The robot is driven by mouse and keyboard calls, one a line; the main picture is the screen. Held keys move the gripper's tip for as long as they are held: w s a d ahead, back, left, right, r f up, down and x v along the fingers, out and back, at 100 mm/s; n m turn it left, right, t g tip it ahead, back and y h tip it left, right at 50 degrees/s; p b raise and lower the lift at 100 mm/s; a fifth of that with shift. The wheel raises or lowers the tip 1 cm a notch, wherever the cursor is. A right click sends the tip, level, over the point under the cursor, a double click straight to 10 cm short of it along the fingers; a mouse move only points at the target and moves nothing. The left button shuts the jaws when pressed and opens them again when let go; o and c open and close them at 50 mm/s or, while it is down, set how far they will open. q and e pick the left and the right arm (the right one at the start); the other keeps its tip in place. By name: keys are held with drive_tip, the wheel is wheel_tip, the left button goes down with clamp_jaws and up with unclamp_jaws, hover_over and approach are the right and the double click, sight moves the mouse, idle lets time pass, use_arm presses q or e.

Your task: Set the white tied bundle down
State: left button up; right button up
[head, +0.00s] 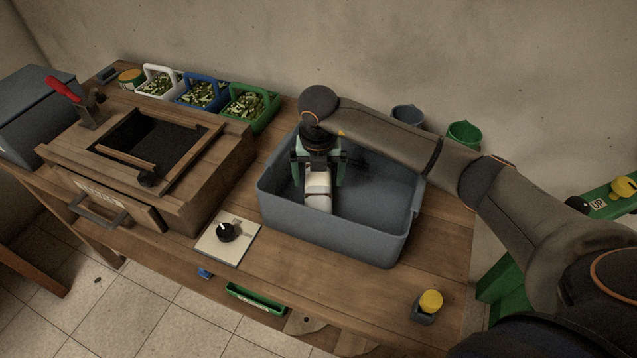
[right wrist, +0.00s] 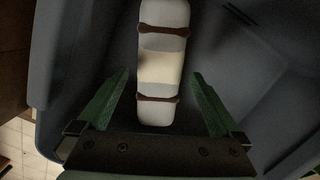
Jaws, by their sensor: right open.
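The white tied bundle (head: 318,190) is inside the grey crate (head: 330,236), near its left part. In the right wrist view the bundle (right wrist: 162,65) is a long white roll with two dark ties and a cream band around its middle. My right gripper (head: 318,178) reaches down into the crate over the bundle. In the right wrist view its green fingers (right wrist: 160,88) stand wide apart, one on each side of the bundle, with gaps between. Whether the bundle rests fully on the crate floor is hard to tell. My left gripper is not in view.
A wooden box with a dark opening (head: 190,175) and a plate with a black knob (head: 228,238) lie left of the crate. White, blue and green baskets (head: 248,108) stand behind. A yellow button (head: 430,301) is at front right. Bare table lies before the crate.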

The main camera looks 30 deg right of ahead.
sight(318, 189)
wheel_tip(318, 189, up, 9)
drive_tip(key=s, duration=0.1)
drive_tip(key=shift+a+f, duration=0.2)
drive_tip(key=shift+a, duration=0.1)
drive_tip(key=shift+s, duration=0.15)
